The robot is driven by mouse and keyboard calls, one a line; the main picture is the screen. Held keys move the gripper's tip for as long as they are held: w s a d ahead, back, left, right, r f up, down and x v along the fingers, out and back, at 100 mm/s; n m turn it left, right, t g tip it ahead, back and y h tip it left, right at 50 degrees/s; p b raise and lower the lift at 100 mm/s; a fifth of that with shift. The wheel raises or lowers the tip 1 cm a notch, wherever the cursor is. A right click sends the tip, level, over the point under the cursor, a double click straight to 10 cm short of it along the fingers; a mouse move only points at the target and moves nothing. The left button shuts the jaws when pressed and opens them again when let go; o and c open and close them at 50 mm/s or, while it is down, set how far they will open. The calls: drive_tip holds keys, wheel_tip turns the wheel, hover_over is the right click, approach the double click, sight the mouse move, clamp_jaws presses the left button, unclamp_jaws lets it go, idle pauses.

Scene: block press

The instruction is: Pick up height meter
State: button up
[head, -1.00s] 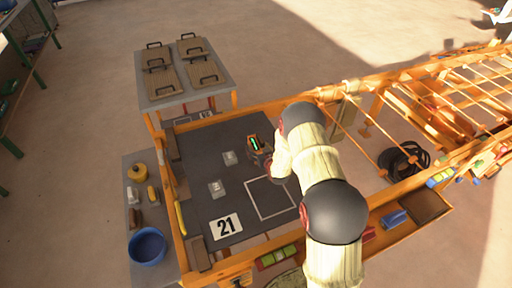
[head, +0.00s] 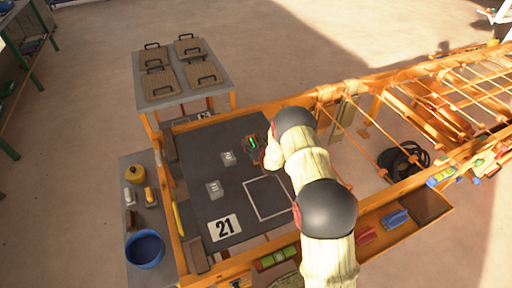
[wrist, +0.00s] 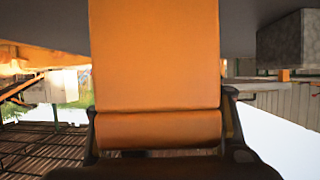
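The height meter appears to be the small dark device with a bright green display (head: 252,142), at the far right part of the grey work surface (head: 203,180). My gripper (head: 264,152) is right at it, partly covered by my arm. In the wrist view a large orange body (wrist: 155,55), probably the meter's housing, fills the middle close to the camera. The dark fingers of my gripper (wrist: 160,128) stand apart along both sides of its near end. I cannot tell whether they grip it or only flank it.
Two light blocks (head: 213,187) lie left of a white square outline. A "21" card (head: 224,227) is at the front. A side shelf holds a blue bowl (head: 146,249). Handled plates (head: 160,84) rest on the back table. An orange frame (head: 180,248) borders the work surface.

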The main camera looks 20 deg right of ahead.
drive_tip(key=c, duration=1.2)
drive_tip(key=shift+r, duration=0.1)
drive_tip(key=shift+c, duration=1.1)
